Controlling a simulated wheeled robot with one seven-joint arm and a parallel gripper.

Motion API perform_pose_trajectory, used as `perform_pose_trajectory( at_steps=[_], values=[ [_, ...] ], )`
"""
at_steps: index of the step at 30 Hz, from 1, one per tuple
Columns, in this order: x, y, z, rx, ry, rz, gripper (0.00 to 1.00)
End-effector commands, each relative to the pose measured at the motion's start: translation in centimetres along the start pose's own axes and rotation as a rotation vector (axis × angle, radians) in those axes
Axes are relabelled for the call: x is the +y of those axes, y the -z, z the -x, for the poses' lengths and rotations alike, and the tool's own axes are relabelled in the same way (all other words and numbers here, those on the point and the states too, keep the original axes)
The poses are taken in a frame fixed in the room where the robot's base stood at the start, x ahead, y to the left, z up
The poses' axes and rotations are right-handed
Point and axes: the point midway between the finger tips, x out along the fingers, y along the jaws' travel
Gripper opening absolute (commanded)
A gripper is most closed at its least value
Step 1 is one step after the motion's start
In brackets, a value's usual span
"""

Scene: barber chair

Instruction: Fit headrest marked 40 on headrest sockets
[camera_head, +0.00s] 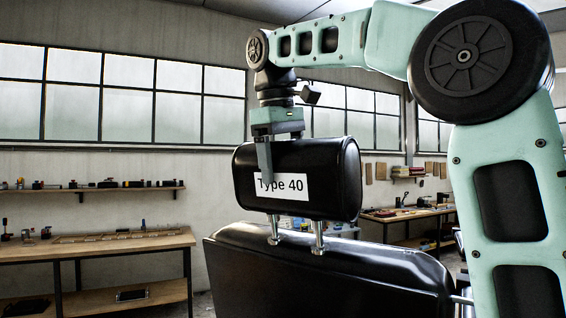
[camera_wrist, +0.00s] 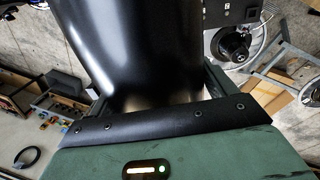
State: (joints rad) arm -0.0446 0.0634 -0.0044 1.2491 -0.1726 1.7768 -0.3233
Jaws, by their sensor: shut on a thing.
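The black headrest (camera_head: 330,168) carries a white label reading "Type 40". My gripper (camera_head: 268,165) is shut on it from above, with one finger down the labelled face. Two metal posts (camera_head: 318,238) stick down from the headrest to the top of the black chair back (camera_head: 330,270). The post ends are at or just above the top edge; I cannot tell whether they are inside the sockets, and no socket opening shows clearly. In the wrist view the headrest (camera_wrist: 140,50) fills the space ahead of the gripper, and the posts are hidden.
A workbench (camera_head: 100,245) stands at the left, below a wall shelf (camera_head: 90,189) with small tools. Another bench (camera_head: 410,215) stands behind at the right. In the wrist view a wheel-like part (camera_wrist: 235,43) and a cardboard box (camera_wrist: 268,98) show at the right. Air around the headrest's left side is clear.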

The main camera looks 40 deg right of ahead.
Motion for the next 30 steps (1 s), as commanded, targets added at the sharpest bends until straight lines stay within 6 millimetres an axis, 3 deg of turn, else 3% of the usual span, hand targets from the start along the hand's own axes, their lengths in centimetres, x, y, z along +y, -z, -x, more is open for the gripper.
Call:
perform_pose_trajectory(
  at_steps=[30],
  values=[
    [0.0, 0.0, -1.9, 0.004, -0.002, -0.001, 0.43]
  ],
)
